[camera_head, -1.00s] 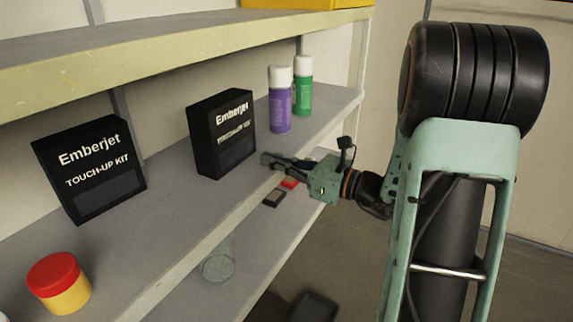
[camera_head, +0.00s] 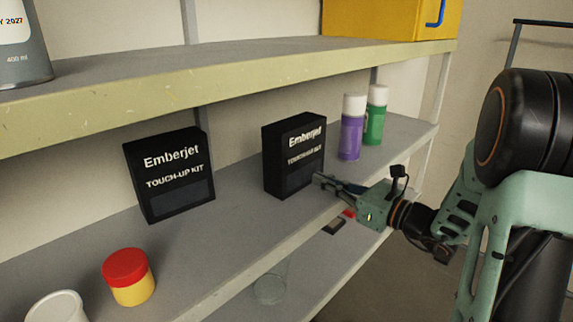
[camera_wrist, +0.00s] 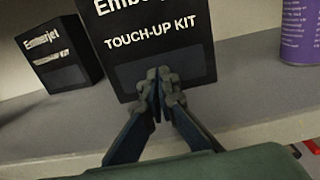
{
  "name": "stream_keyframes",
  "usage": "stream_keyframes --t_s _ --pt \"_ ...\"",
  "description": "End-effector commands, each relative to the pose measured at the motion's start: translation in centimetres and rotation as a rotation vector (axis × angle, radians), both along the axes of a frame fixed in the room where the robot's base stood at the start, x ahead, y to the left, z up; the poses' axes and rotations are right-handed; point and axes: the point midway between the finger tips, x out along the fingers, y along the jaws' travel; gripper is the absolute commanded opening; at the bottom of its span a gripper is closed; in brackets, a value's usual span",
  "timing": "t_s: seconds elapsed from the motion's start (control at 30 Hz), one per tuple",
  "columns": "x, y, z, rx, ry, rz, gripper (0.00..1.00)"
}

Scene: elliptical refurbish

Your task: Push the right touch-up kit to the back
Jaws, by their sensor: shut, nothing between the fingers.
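The right touch-up kit (camera_head: 293,153) is a black box with white lettering, standing upright on the middle shelf. It also shows in the wrist view (camera_wrist: 190,22), straight ahead of the fingertips. The left touch-up kit (camera_head: 168,174) is a similar box to its left, and it shows in the wrist view (camera_wrist: 58,47) too. My gripper (camera_head: 322,180) is shut and empty, with its fingertips at the lower front of the right kit. In the wrist view my gripper (camera_wrist: 158,78) overlaps the box's lower edge; I cannot tell whether it touches.
A purple can (camera_head: 351,128) and a green can (camera_head: 375,115) stand right of the right kit. A red-lidded yellow jar (camera_head: 128,277) and a white container (camera_head: 57,306) are at the front left. The upper shelf (camera_head: 230,80) runs overhead. Small items lie below.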

Motion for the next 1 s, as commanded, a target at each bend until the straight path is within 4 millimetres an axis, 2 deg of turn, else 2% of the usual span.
stream_keyframes --t_s 1.0 --pt "2.1 2.2 -0.1 -0.001 0.001 0.001 0.0"
